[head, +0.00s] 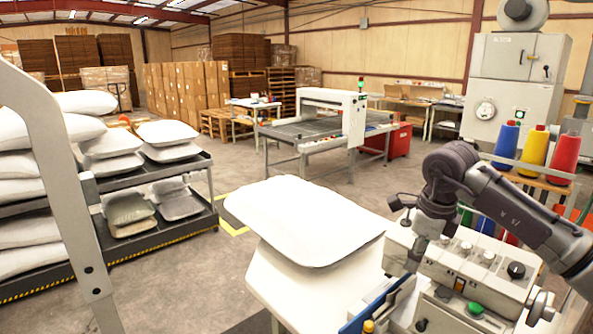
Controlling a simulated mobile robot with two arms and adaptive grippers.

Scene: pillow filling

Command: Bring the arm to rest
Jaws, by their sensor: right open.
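My right arm comes in from the right edge and bends down over a sewing-type machine (470,262) with knobs and buttons. My right gripper (397,212) is at the arm's end, open, just right of the white pillow's right edge and above the machine's left end. I see nothing between its fingers. The white pillow (305,215) lies flat on a white worktable (300,290) in front of me. My left gripper is not in view.
A rack (165,230) with several pillows stands at the left, behind a pale metal frame (60,150). Red, yellow and blue thread cones (533,150) stand behind my right arm. A conveyor table (310,132) is farther back. Open floor lies between.

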